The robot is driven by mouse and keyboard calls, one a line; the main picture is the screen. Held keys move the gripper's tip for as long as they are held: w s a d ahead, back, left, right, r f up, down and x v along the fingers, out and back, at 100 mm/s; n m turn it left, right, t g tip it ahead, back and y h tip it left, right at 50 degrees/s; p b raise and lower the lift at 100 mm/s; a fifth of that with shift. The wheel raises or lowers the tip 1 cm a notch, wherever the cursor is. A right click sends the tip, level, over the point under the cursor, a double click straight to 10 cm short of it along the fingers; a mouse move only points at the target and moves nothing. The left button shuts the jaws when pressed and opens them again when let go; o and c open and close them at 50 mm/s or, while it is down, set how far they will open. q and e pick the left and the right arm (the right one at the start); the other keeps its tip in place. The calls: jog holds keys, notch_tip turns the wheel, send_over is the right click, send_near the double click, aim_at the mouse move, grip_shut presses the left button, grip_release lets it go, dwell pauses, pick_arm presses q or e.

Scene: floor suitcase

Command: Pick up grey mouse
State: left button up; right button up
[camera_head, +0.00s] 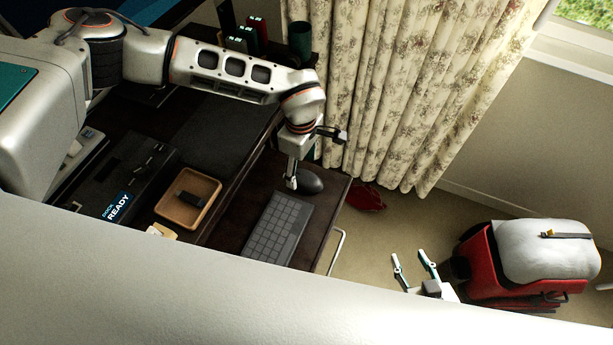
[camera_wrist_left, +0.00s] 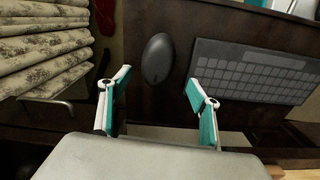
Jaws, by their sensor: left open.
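The grey mouse (camera_head: 310,183) lies on the dark pull-out shelf of the desk, just beyond the end of the grey keyboard (camera_head: 275,230). It also shows in the left wrist view (camera_wrist_left: 157,58), ahead of my fingertips and roughly between their lines. My left gripper (camera_head: 292,183) points down beside the mouse. Its two fingers are spread and empty in the left wrist view (camera_wrist_left: 152,92). Whether a finger touches the mouse cannot be told. My right gripper (camera_head: 416,266) is far to the right over the floor, with its fingers apart and nothing between them.
A wooden tray (camera_head: 171,216) with a small dark item and a black dock box (camera_head: 120,178) sit left of the keyboard. A floral curtain (camera_head: 400,80) hangs close behind the shelf. A red suitcase (camera_head: 480,262) with a white item on top stands at right.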

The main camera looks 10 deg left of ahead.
aim_at(306, 176)
pick_arm(q)
jog(key=f, duration=0.2)
jog(key=d+f, duration=0.1)
jog(key=f, duration=0.1)
jog(key=shift+w+f, duration=0.1)
jog(key=shift+f, duration=0.65)
jog(key=c, duration=1.2)
